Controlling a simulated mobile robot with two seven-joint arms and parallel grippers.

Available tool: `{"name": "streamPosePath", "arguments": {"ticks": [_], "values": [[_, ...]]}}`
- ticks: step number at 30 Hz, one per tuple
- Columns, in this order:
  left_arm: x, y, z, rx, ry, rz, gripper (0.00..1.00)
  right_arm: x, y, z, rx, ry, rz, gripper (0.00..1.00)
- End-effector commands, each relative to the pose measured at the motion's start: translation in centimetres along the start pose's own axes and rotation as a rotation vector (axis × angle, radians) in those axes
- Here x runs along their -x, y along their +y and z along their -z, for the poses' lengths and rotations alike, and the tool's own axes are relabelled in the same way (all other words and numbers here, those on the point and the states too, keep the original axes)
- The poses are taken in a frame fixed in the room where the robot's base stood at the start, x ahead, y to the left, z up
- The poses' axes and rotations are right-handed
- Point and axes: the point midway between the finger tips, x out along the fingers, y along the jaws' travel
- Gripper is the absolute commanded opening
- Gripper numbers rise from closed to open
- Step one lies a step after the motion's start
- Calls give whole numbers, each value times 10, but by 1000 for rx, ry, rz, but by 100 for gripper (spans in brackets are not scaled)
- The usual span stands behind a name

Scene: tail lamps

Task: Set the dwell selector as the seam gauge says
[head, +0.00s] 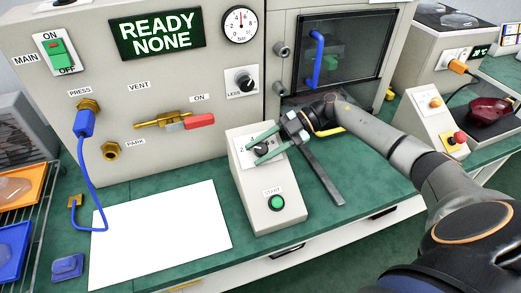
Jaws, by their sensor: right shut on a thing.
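The dwell selector appears to be the dark knob (261,149) on the sloped top of a small grey console (246,180); a "2" shows at its left and its other marks are hidden by the fingers. My right gripper (257,147) reaches in from the right, its green fingers shut on the knob from both sides. The knob's exact pointing is too small to tell. My left gripper is not in view.
A green START button (276,202) sits low on the console. The machine's display (156,35) reads READY NONE, with a round bar dial (240,24) beside it. A red-handled valve (198,121) and blue hose (86,170) are left. A white sheet (160,235) covers the bench front.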

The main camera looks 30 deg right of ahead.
Motion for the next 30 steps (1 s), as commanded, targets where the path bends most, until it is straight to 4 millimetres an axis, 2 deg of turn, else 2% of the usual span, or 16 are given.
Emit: {"name": "streamPosePath", "arguments": {"ticks": [7,8,15,24,26,30], "values": [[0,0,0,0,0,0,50,0,0,0,2,0,2,0],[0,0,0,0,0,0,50,0,0,0,2,0,2,46],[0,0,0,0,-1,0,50,-1,0,0,1,0,1,73],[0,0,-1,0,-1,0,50,2,0,0,0,0,0,74],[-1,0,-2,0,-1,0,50,7,0,-1,0,-1,0,74],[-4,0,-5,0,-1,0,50,29,0,-2,2,-4,-2,74]]}}
